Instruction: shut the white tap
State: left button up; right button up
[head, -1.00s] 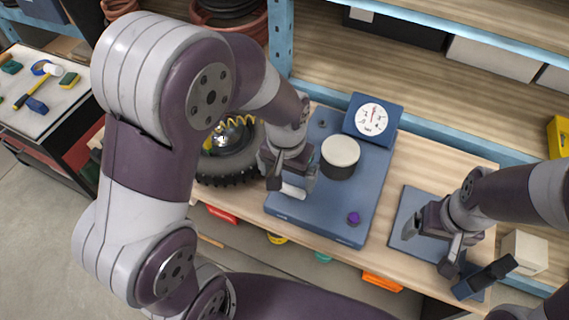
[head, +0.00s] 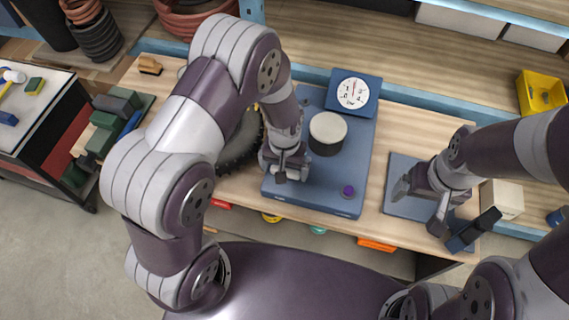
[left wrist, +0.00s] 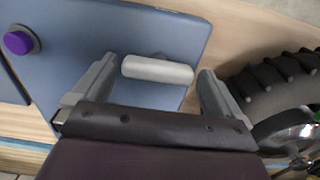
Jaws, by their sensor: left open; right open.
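The white tap handle (left wrist: 157,69) is a short white bar on the blue board (left wrist: 150,25). In the left wrist view it lies crosswise between the two fingers of my left gripper (left wrist: 158,82), with a gap visible at the right finger and a narrower one at the left. In the head view my left gripper (head: 289,174) is low over the front left part of the board (head: 320,195) and hides the tap. My right gripper (head: 420,208) is open and empty over a blue plate (head: 403,172) at the right.
A black tyre (head: 240,150) stands close left of my left gripper. A black-handled object (head: 474,230) and a pale box (head: 502,199) are near my right gripper.

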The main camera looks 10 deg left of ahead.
pick_arm(q)
jog(key=shift+d+f, duration=0.1)
jog(key=shift+d, duration=0.1)
jog(key=shift+a, duration=0.1)
jog(key=c, duration=0.8)
jog(key=shift+c, duration=0.2)
